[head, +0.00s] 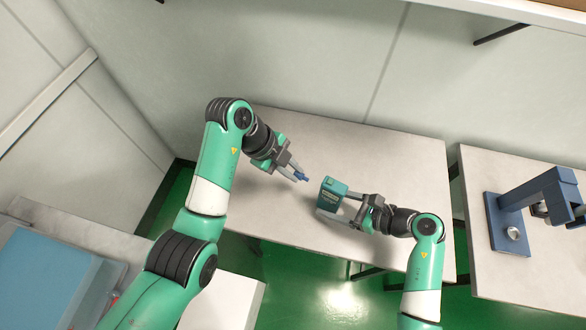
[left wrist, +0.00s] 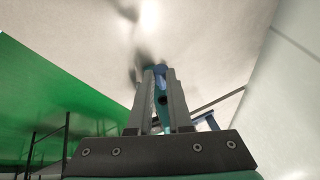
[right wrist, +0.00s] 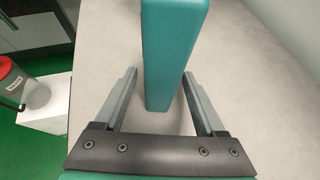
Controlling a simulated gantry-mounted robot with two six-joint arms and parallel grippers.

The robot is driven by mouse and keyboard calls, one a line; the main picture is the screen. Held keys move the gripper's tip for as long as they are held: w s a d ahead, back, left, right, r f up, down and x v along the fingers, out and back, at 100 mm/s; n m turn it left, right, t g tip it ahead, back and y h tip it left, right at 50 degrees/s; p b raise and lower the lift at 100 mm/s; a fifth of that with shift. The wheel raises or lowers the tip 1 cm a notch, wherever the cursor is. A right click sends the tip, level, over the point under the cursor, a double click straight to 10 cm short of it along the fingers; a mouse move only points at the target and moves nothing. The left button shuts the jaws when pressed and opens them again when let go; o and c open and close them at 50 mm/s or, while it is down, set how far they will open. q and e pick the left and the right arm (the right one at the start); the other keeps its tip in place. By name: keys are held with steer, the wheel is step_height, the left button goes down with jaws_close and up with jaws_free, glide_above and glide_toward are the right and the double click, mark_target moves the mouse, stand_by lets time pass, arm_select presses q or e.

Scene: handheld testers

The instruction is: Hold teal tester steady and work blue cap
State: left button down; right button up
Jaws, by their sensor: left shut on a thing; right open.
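The teal tester (head: 332,190) is over the middle of the table and also fills the centre of the right wrist view (right wrist: 172,50). My right gripper (head: 336,205) is open, with one finger on each side of the tester; in its wrist view, gaps show between fingers and tester. My left gripper (head: 294,174) is shut on the blue cap (head: 302,177), left of the tester and apart from it. In the left wrist view the cap (left wrist: 160,70) shows between the fingertips, partly hidden by them.
The grey table (head: 390,150) is otherwise clear. A blue press-like device (head: 512,215) stands on a second table at right. A blue box (head: 45,275) is at lower left.

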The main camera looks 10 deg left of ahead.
steer(key=v, duration=1.2)
steer(key=shift+d, duration=0.1)
